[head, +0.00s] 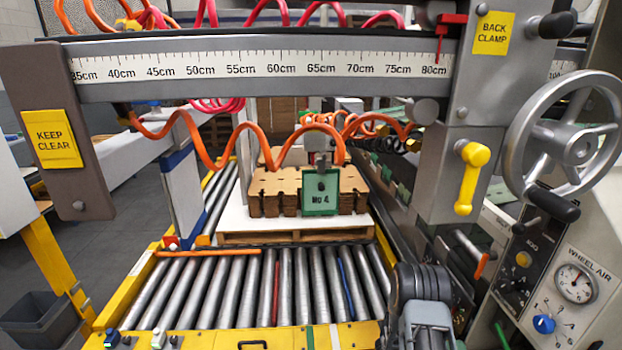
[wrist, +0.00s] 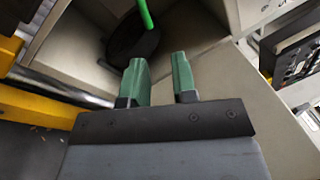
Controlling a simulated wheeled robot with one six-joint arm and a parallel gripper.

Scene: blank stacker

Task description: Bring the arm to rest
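My gripper (wrist: 160,62) shows in the wrist view, its two green fingers apart with nothing between them. It hangs in front of a beige machine panel (wrist: 225,85). A green rod (wrist: 145,12) rising from a dark round base (wrist: 133,40) is beyond the fingertips. In the head view, my arm (head: 424,305) is low at the right of centre, folded near the machine's front edge. My gripper's fingers cannot be made out there.
A roller bed (head: 262,285) with a yellow front rail (head: 230,340) lies ahead. A stack of brown blanks (head: 275,192) stands on a pallet behind it. A handwheel (head: 570,145) and a control panel (head: 555,270) are close on the right. A ruled beam (head: 260,70) crosses above.

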